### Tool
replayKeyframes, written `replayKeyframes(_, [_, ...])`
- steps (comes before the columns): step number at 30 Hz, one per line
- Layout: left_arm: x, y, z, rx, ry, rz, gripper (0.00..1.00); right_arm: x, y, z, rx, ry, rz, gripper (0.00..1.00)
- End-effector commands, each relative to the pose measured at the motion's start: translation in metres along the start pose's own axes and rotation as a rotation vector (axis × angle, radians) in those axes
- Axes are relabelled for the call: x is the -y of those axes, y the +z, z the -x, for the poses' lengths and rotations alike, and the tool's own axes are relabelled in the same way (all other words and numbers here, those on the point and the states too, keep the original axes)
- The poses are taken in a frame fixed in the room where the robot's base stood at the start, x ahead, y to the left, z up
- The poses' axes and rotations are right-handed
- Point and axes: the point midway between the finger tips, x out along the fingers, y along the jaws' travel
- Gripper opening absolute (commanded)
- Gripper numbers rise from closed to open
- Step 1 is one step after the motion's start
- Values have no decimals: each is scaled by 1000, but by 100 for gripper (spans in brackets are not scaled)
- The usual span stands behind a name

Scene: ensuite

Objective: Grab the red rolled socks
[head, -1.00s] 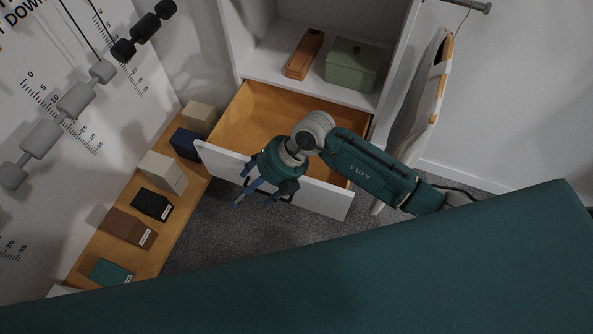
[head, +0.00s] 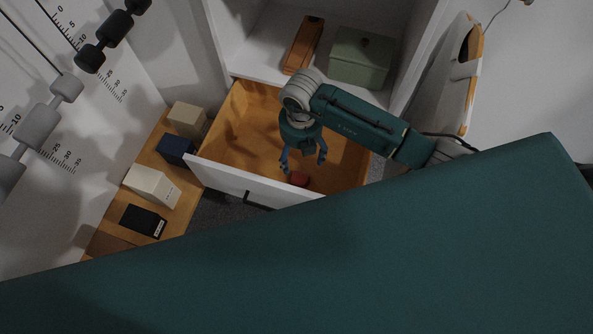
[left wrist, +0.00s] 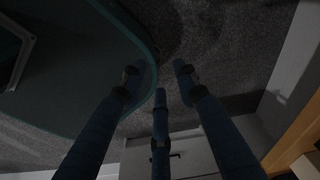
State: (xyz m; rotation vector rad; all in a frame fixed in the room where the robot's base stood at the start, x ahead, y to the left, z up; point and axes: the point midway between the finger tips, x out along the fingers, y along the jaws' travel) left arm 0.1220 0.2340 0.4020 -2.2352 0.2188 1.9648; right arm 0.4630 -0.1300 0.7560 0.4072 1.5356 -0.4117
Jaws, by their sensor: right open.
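The red rolled socks (head: 299,180) lie in the open wooden drawer (head: 240,110), close to the inside of its white front. They are small in the head view and partly hidden by a finger. My right gripper (head: 303,165) is open and points down over the drawer, with its fingers just above or around the socks. I cannot tell whether it touches them. My left gripper (left wrist: 160,85) is open and empty in the left wrist view, with its fingers spread over dark carpet.
The drawer front (head: 235,180) is a white wall with a dark handle. On the shelf above lie a wooden box (head: 303,45) and a green box (head: 360,58). A low wooden bench (head: 178,205) with several boxes runs along the left.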

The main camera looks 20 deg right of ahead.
Motion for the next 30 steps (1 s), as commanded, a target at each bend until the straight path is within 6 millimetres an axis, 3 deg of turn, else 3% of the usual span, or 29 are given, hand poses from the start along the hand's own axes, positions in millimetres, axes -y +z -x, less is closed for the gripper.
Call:
replayKeyframes(1, [-2,10,-14,10,2,0,31,0,0,-14,-1,0,1,75])
replayKeyframes(6, [-7,43,-35,52,7,0,31,0,0,-38,-1,1,1,75])
replayKeyframes(10, [-9,57,-48,69,9,0,31,0,0,-52,0,2,1,75])
replayKeyframes(14, [-9,54,-58,63,9,-1,31,-1,0,-63,-1,2,1,75])
replayKeyframes(22, [-6,26,-57,23,5,0,31,0,-1,-99,-4,0,0,75])
replayKeyframes(30, [-6,30,-56,29,5,0,31,0,0,-122,-2,1,0,75])
